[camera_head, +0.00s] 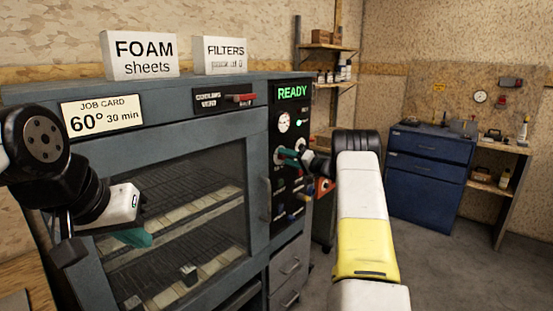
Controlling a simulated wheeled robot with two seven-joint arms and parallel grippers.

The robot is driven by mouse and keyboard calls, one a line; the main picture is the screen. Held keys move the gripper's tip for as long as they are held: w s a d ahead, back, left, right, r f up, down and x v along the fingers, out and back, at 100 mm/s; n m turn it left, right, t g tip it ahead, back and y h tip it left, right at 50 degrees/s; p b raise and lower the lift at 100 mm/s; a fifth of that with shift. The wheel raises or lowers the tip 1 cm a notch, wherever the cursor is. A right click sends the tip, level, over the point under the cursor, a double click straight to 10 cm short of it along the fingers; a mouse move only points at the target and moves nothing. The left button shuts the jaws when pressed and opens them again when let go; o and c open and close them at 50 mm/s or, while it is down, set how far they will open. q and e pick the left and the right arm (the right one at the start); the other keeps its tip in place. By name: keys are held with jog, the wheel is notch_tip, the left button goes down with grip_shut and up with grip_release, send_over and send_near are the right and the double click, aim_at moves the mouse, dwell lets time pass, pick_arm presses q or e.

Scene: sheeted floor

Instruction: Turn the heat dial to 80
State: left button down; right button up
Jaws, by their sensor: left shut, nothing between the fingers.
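The heat oven's black control panel (291,94) is at the right of its front, with a green READY display (292,92), a round white gauge (284,122) and several knobs. My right gripper (284,157) is at the middle of this panel, its teal fingers at a dial there. The fingers and wrist cover most of that dial, so its setting and any grip on it cannot be made out. My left gripper (140,238) is shut and empty in front of the oven's glass door.
A job card (102,114) on the oven reads 60° 30 min. A cooling vent lever (240,98) is beside the panel. FOAM sheets (140,55) and FILTERS (226,54) boxes stand on top. A blue cabinet (428,172) stands at the back right; the floor before it is clear.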

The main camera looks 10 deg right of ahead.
grip_shut()
jog(key=shift+m, duration=0.3)
jog(key=m, duration=0.9)
jog(key=shift+d+f, duration=0.1)
jog(key=m, duration=0.3)
jog(key=shift+m, duration=0.4)
jog(key=m, duration=0.3)
jog(key=shift+f+m, duration=0.1)
jog(key=shift+m, duration=0.3)
jog(key=m, duration=0.6)
jog(key=shift+m, duration=0.4)
